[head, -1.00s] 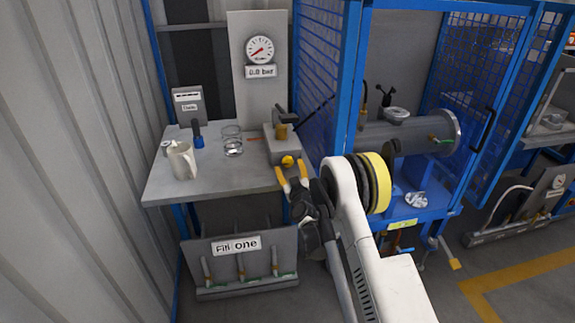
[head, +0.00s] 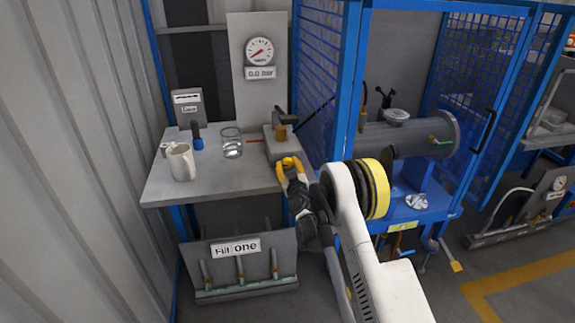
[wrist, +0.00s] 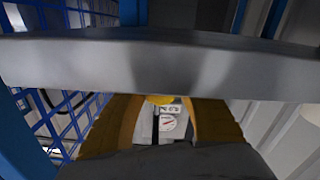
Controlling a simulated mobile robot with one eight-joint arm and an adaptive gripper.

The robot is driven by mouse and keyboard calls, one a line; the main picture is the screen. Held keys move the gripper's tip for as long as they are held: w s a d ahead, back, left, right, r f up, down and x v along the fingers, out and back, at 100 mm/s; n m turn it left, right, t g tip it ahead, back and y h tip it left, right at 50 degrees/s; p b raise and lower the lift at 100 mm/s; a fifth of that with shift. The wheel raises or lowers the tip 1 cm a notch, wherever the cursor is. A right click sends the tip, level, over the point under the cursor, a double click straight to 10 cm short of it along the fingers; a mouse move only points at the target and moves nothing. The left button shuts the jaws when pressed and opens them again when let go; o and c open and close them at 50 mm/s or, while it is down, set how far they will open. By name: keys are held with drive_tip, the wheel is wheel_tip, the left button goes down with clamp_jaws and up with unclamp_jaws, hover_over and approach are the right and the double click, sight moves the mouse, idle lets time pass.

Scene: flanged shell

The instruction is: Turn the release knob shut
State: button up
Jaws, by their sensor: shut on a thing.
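The release knob (head: 288,163) is a small yellow knob on the front of the grey block (head: 279,147) at the right front edge of the bench. My gripper (head: 291,167) has its yellow fingers closed around the knob from the front. In the wrist view, the two yellow-brown fingers (wrist: 166,106) reach up on either side of the yellow knob (wrist: 160,99), just under the grey bench edge. The knob's exact turn angle cannot be made out. The pressure gauge (head: 259,51) stands on the panel behind, with its red needle toward the lower left.
On the bench (head: 225,185) stand a white jug (head: 181,162), a glass beaker (head: 232,143) and a blue-ended tool (head: 198,141). A blue mesh cage (head: 325,75) stands close on the right, around a grey cylindrical shell (head: 425,136). A "Fill one" rack (head: 240,264) stands below the bench.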

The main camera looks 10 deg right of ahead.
drive_tip(key=shift+m, duration=2.9)
drive_tip(key=o, duration=1.2)
drive_tip(key=s, duration=0.7)
drive_tip(key=shift+s, duration=0.25)
